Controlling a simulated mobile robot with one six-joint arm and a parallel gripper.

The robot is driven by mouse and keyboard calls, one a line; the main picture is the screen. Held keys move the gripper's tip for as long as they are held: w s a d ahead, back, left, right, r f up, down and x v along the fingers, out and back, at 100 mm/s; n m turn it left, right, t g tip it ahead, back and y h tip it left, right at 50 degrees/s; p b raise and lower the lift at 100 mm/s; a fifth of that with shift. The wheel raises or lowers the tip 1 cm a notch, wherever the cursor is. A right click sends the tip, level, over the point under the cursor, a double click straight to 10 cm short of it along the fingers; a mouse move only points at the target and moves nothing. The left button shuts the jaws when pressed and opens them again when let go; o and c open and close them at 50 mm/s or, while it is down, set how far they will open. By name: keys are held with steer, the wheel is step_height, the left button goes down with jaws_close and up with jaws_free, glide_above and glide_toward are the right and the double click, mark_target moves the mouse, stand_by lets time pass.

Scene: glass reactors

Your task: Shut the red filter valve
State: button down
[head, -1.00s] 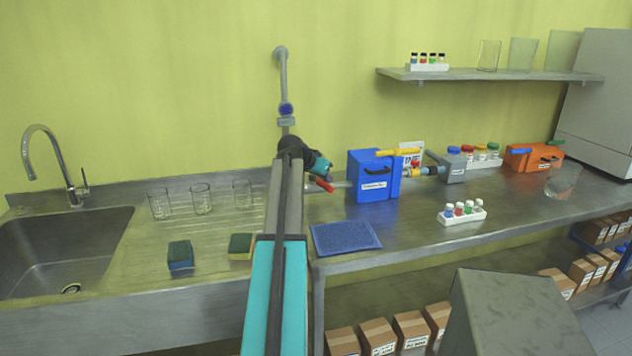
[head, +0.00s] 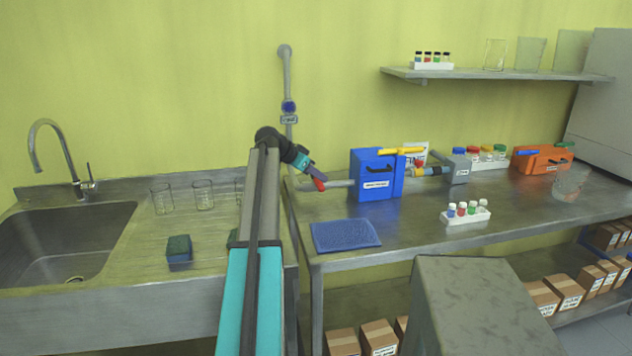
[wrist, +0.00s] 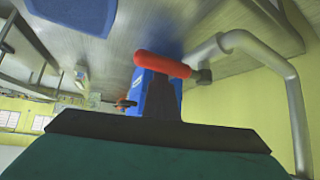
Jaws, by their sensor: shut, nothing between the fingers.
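The red valve handle (head: 319,184) sits on the grey pipe (head: 340,184) left of the blue filter box (head: 374,175). In the wrist view the red handle (wrist: 160,64) lies across the picture just beyond my fingertips, with the grey pipe (wrist: 245,40) bending away to its right. My gripper (head: 314,174) is shut and empty, pointing down and right at the handle. It also shows in the wrist view (wrist: 165,95), in front of the blue box. I cannot tell whether the fingertips touch the handle.
A yellow handle (head: 400,151) tops the blue box. A blue mat (head: 345,235) lies in front, and a vial rack (head: 466,213) stands to the right. Glass beakers (head: 203,195) and a sink (head: 60,245) are on the left. The wall pipe (head: 287,75) rises behind my arm.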

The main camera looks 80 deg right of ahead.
stand_by(0.6)
steer(key=shift+d+r, duration=0.1)
steer(key=w+a+r, duration=0.1)
steer(key=w+r, duration=0.2)
steer(key=r, duration=0.5)
steer(key=shift+w+a+r+b, duration=0.15)
steer(key=shift+w+b, duration=0.25)
steer(key=shift+b, duration=0.05)
stand_by(0.5)
